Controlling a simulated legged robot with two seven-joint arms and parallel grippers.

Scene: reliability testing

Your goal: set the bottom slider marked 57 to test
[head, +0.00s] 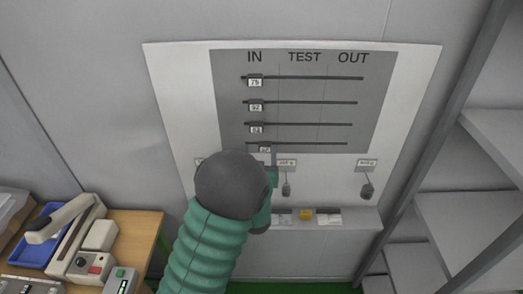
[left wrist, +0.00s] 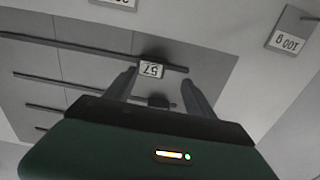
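The grey board (head: 230,120) has columns headed IN, TEST and OUT and several horizontal rails. The bottom slider (head: 264,149) sits on the lowest rail, in the IN column near the TEST side, slightly right of the sliders above. Its tag reads 57, upside down, in the left wrist view (left wrist: 151,70). My left gripper (head: 273,158) is at this slider from below. In the left wrist view its fingers (left wrist: 158,76) stand apart on either side of the tag, with gaps visible; contact is unclear. My arm hides the lower left of the board. My right gripper is not in view.
Upper sliders (head: 254,81) (head: 256,106) (head: 257,129) stand in the IN column. Tagged hanging items (head: 286,189) (head: 367,189) are below the board, above a ledge (head: 360,217). A cluttered table (head: 146,222) is at left; grey shelves (head: 470,220) stand at right.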

